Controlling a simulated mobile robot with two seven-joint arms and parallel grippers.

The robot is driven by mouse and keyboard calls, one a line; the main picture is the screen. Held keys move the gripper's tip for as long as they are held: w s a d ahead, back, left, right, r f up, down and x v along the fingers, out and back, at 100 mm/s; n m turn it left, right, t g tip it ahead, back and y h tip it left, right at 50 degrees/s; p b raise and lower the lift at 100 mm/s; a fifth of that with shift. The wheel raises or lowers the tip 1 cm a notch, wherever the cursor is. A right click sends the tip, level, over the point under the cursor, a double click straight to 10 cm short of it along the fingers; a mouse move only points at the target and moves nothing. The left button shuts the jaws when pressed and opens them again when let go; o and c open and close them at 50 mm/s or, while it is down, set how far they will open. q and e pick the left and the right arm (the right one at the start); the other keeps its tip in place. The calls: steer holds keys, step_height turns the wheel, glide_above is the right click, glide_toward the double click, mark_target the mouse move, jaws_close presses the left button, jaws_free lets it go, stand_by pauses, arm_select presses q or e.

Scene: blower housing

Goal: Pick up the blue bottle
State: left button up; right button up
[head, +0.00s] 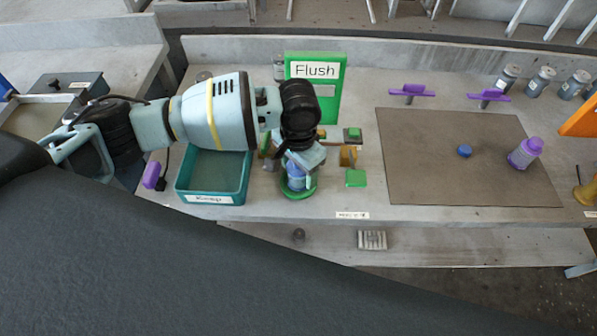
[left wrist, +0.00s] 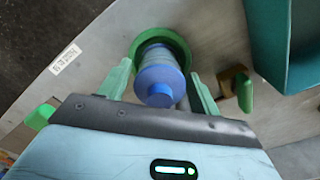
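The blue bottle (head: 296,183) stands in a round green holder (head: 299,194) near the front of the bench, mostly under my left gripper in the head view. In the left wrist view the blue bottle (left wrist: 160,76) shows its cap end toward the camera, inside the green ring (left wrist: 178,42). My left gripper (left wrist: 161,88) is open, with one green finger on each side of the bottle. Gaps show between the fingers and the bottle. My right gripper is not in view.
A teal tray (head: 208,199) stands left of the bottle, and a green "Flush" board (head: 330,95) behind it. A brown mat (head: 430,180) to the right bears a small blue piece (head: 464,151) and a purple-capped bottle (head: 524,154). Green-topped blocks (head: 356,178) stand close by.

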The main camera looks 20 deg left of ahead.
arm_select(q)
steer(key=c, duration=0.9)
steer(key=shift+c, duration=0.2)
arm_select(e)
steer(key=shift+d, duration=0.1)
arm_select(q)
steer(key=shift+r, duration=0.6)
steer(key=shift+s+d+r, duration=0.2)
steer(key=shift+d+r, duration=0.05)
steer(key=shift+r, duration=0.4)
steer(key=shift+s+d+r, duration=0.2)
steer(key=shift+r, duration=0.4)
steer(key=s+d+r+p, duration=0.1)
steer(key=s+d, duration=0.8)
steer(key=d, duration=0.2)
steer(key=shift+s+r, duration=0.15)
steer(key=shift+s, duration=0.2)
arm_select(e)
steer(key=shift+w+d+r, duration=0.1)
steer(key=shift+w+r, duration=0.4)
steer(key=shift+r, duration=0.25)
